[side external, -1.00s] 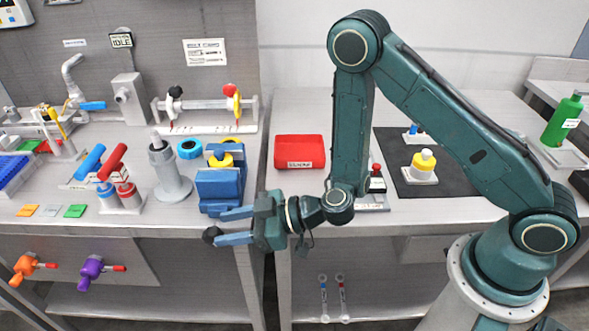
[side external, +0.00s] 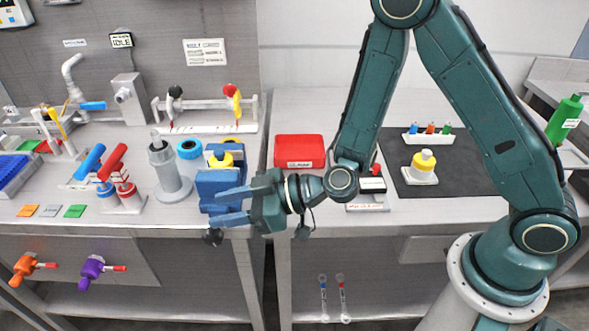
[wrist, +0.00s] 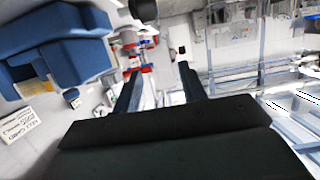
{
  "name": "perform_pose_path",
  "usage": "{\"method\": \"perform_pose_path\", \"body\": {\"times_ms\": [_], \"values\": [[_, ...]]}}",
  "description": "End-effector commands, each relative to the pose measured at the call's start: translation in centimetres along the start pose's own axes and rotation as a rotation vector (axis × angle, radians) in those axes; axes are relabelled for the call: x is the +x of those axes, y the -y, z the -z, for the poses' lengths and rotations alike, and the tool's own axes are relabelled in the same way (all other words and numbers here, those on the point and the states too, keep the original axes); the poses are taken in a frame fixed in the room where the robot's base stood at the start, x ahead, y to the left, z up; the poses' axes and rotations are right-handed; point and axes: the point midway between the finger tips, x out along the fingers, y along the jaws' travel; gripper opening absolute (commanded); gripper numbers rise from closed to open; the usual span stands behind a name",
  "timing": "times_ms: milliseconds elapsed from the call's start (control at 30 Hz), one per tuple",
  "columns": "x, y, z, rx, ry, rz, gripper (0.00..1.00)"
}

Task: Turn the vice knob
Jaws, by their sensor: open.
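The blue vice (side external: 212,180) stands at the bench's front edge in the side view, with a yellow round piece (side external: 227,160) in its top. A black knob (side external: 212,237) shows low at the vice's front, just below my gripper's lower finger. My gripper (side external: 218,207) is open and empty, its two blue fingers pointing left in front of the vice and hiding part of it. In the wrist view my fingers (wrist: 160,78) are apart with nothing between them. The blue vice (wrist: 62,45) is at upper left there, and a black round thing, probably the knob (wrist: 145,9), is at the top edge.
A red bin (side external: 299,150) is right of the vice. A grey cylinder stand (side external: 168,175) is to its left. Orange (side external: 27,266) and purple (side external: 92,268) valves sit on the panel below the bench. A black mat (side external: 465,175) lies at right. Space before the bench is open.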

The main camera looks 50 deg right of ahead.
Motion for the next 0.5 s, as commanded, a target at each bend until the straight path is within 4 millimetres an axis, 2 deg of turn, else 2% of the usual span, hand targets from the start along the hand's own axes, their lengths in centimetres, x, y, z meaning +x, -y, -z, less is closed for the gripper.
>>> {"method": "perform_pose_path", "body": {"times_ms": [300,500], "values": [[0.1,0.2,0.1,-0.004,0.002,0.009,0.42],[0.7,1.4,0.4,-0.026,0.028,0.079,0.42]]}}
